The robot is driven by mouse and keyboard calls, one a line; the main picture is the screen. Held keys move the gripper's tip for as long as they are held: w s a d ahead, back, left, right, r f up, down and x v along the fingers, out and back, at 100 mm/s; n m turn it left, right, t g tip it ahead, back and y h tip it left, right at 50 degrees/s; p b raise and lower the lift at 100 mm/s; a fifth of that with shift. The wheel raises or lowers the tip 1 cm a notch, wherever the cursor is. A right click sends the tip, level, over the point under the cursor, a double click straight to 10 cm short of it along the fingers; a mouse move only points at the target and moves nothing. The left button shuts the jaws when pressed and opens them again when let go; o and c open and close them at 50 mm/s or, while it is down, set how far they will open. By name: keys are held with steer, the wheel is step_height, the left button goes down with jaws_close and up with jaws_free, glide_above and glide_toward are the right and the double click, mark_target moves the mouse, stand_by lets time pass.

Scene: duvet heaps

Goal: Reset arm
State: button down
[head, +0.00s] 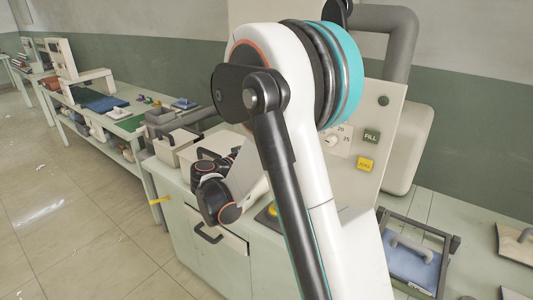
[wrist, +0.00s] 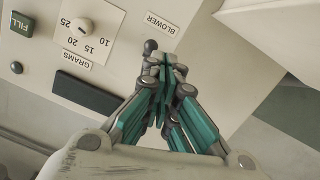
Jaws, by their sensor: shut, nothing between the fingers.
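My gripper (wrist: 165,65) is in the middle of the wrist view, its teal and grey fingers drawn together with nothing between them. It is in front of a cream machine panel (wrist: 100,45); the picture does not show whether it touches the panel. In the head view my white and black arm rises in the foreground and bends down over the machine cabinet (head: 215,260). The gripper's fingertips are hidden behind my arm there.
The panel holds a dial (wrist: 82,27), a green FILL button (head: 371,137) and a yellow button (head: 366,164). A bench with a green mat (head: 130,124) runs along the wall at left. A blue-padded frame (head: 411,262) is at lower right.

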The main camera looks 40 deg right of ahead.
stand_by(0.3)
steer(key=s+a+n+t+y, duration=0.2)
steer(key=s+a+n+y, duration=0.9)
steer(key=s+a, duration=1.3)
steer(key=s+y, duration=0.1)
steer(key=y, duration=0.3)
steer(key=shift+s+a+n+t+y, duration=0.3)
steer(key=shift+n+y, duration=0.1)
steer(key=shift+f, duration=0.1)
